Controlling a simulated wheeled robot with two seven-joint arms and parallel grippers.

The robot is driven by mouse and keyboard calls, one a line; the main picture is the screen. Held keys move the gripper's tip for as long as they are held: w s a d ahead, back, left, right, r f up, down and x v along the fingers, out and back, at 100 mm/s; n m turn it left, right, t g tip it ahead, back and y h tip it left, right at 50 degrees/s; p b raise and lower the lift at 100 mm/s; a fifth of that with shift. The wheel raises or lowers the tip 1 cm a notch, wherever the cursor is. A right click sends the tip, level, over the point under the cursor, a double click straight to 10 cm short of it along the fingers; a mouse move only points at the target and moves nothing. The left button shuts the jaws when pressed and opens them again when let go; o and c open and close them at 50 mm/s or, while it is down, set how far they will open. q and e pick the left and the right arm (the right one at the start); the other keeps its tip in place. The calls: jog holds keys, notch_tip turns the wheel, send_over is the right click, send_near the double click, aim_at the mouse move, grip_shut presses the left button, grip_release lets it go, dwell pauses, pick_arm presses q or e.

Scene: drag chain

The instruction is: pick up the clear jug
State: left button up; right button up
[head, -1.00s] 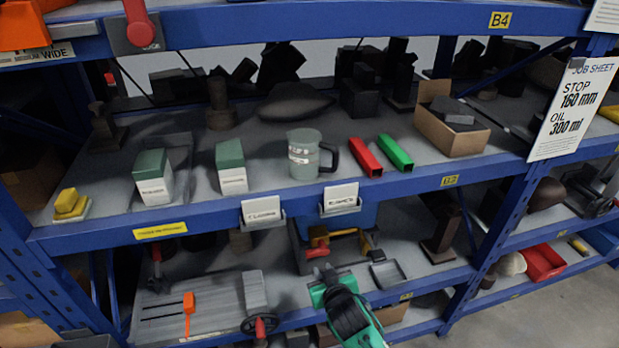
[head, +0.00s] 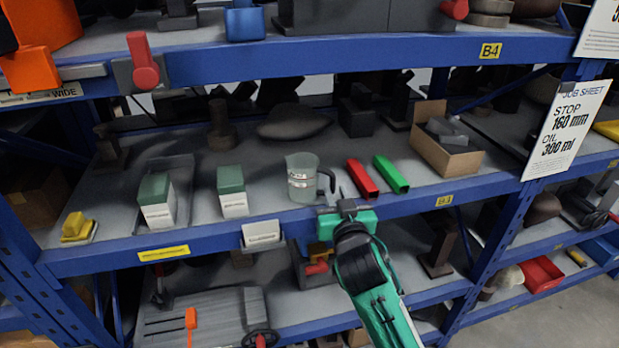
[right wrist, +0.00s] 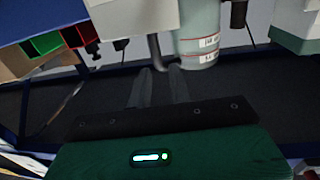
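The clear jug (head: 302,180) stands upright on the middle shelf in the head view, with a printed label on its side and a dark handle (head: 328,182) on its right. My right gripper (head: 347,207) is at the shelf's front edge, just below and right of the handle. In the right wrist view the jug (right wrist: 198,42) is at the top, with its handle (right wrist: 155,52) beyond the fingers. My right gripper (right wrist: 160,75) is open there, its two fingers apart with nothing between them. My left gripper is not in view.
A red channel (head: 362,179) and a green channel (head: 391,174) lie right of the jug, with an open cardboard box (head: 470,161) beyond. A green-topped carton (head: 232,190) stands to the left. The blue shelf lip (head: 215,237) runs in front; another shelf is above.

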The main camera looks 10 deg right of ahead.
aim_at(333, 184)
jog(key=shift+w, duration=0.5)
jog(key=w+p, duration=0.1)
jog(key=w, duration=0.1)
jog(key=w+p, duration=0.1)
jog(key=shift+w+d+f+p, duration=0.3)
jog(key=shift+w+d, duration=0.05)
jog(key=shift+w, duration=0.05)
jog(key=shift+w+f, duration=0.2)
jog(key=shift+w, duration=0.5)
grip_shut()
